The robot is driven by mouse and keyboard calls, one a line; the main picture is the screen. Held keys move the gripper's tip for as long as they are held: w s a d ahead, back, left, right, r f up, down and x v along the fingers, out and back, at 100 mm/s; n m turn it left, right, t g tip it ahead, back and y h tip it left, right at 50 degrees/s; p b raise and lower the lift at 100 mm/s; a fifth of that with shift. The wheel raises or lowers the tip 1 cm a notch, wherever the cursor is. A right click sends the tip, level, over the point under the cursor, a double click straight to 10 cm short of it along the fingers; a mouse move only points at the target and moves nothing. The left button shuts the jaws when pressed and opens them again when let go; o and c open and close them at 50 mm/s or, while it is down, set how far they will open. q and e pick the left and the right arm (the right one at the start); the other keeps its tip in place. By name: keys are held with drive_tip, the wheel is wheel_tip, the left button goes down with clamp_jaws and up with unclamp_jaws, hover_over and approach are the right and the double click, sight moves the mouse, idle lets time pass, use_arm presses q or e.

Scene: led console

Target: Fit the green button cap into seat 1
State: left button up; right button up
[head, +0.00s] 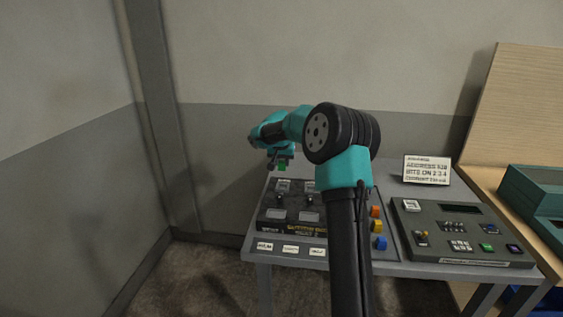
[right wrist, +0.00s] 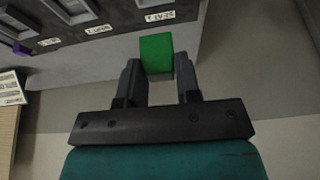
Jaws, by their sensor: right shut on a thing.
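The green button cap (head: 283,165) is in my right gripper (head: 281,158), held above the far left edge of the grey console panel (head: 318,265). In the right wrist view the green cap (right wrist: 156,54) shows as a block between the two dark fingertips (right wrist: 157,70), which are shut on it. The dark module (head: 290,228) on the panel has several pale-topped positions. I cannot read which of them is seat 1. The right wrist view shows part of the panel with small white labels (right wrist: 160,16) near its edge. My left gripper is not in view.
Orange, yellow and blue buttons (head: 381,242) line the panel's right side, partly behind my right arm. A second console (head: 460,250) with a display and small buttons stands to the right. A white text card (head: 427,170) stands behind it. A teal case (head: 540,205) is at far right.

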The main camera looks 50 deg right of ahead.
drive_tip(key=shift+s+f, duration=0.1)
drive_tip(key=shift+f, duration=0.05)
drive_tip(key=shift+f, duration=3.15)
drive_tip(key=shift+f, duration=1.15)
drive_tip(key=o, duration=1)
drive_tip(key=shift+r, duration=0.15)
drive_tip(key=v, duration=1.7)
drive_tip(key=shift+r, duration=0.1)
